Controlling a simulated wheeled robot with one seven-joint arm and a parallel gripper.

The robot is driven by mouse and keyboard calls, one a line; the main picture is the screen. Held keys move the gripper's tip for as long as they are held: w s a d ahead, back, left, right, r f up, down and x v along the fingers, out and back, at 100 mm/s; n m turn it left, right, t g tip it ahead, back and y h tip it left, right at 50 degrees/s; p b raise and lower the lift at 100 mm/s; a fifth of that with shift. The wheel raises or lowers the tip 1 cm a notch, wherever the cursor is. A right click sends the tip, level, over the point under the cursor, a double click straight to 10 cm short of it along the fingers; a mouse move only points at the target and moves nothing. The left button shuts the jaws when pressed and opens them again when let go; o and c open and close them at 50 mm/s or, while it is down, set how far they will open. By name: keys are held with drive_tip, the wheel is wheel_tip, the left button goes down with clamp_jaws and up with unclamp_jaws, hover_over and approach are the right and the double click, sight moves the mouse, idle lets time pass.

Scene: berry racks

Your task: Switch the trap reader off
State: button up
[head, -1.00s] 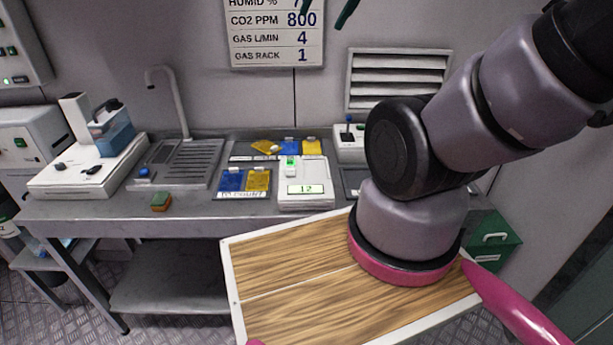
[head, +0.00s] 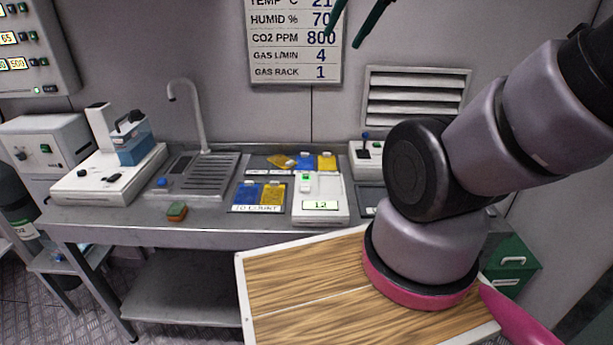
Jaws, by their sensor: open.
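The trap reader (head: 320,208) is a white box on the steel bench, with a lit display that reads 12. A small green-lit part, which looks like its switch (head: 306,178), stands at its upper left. Beside it on the left lie blue and yellow cards (head: 259,194) above a label that seems to read TO COUNT. My gripper (head: 342,40) shows only as two dark green fingers at the top edge, apart and empty, in front of the wall sign. It is well above the bench and not touching the reader. The rest of it is out of frame.
More cards (head: 326,161) lie behind the reader. A white box with a blue-tipped lever (head: 366,146) stands behind it to the right. A sink with a tall tap (head: 197,115), a sponge (head: 176,211) and a white instrument (head: 82,184) are to the left.

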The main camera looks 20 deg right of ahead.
clamp_jaws()
idle(1.5)
